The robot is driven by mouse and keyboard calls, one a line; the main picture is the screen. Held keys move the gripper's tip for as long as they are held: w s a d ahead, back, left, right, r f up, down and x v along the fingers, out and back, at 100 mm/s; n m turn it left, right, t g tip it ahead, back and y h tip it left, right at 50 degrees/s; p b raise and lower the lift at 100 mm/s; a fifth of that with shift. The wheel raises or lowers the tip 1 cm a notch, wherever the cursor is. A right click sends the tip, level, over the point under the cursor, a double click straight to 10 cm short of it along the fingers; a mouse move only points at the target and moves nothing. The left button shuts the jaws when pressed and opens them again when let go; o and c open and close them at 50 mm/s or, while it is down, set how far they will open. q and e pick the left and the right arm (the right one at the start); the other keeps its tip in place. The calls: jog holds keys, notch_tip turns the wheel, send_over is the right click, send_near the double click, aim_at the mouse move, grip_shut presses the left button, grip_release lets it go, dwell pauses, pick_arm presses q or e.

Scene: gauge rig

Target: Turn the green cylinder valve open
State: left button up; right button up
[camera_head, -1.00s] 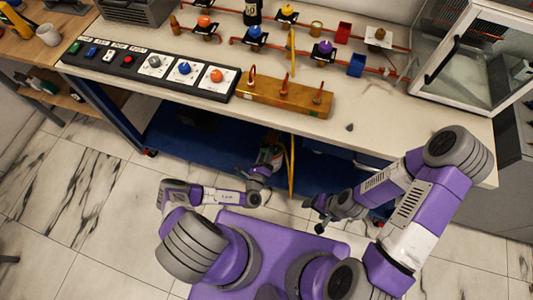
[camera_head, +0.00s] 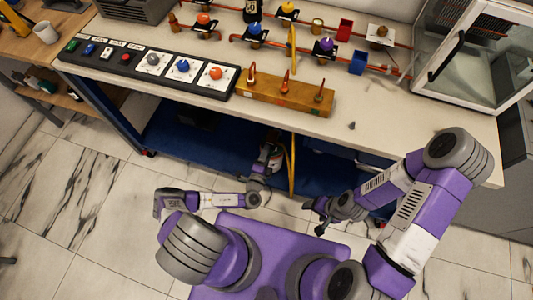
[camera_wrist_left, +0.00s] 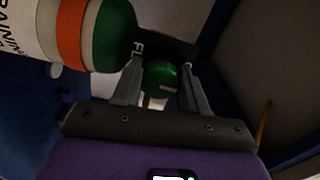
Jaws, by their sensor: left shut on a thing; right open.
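The green valve knob (camera_wrist_left: 160,79) shows in the left wrist view, round, with a small pale mark on it. My left gripper (camera_wrist_left: 160,88) has one finger on each side of it and is shut on it. Beside it at the upper left is a gas cylinder (camera_wrist_left: 70,30), white with an orange band and a green end. In the head view my left gripper (camera_head: 270,160) reaches under the bench front, and the knob cannot be made out there. My right gripper (camera_head: 318,208) is open and empty in front of the bench.
The bench top (camera_head: 390,125) overhangs my left gripper. A yellow hose (camera_head: 292,165) hangs down just right of it. A blue lower shelf (camera_head: 185,140) lies below. A switch panel (camera_head: 150,65) and a wooden block with hooks (camera_head: 285,92) stand on the bench.

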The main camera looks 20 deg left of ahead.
pick_arm(q)
jog(key=shift+d+n, duration=0.1)
jog(key=shift+n, duration=0.2)
dwell(0.4)
jog(key=o, duration=1.1)
jog(key=shift+c, duration=0.2)
jog(key=s+p, duration=0.2)
jog(key=s, duration=0.5)
jog(key=shift+s+a, duration=0.2)
jog(key=shift+s, duration=0.1)
jog(key=shift+d, duration=0.1)
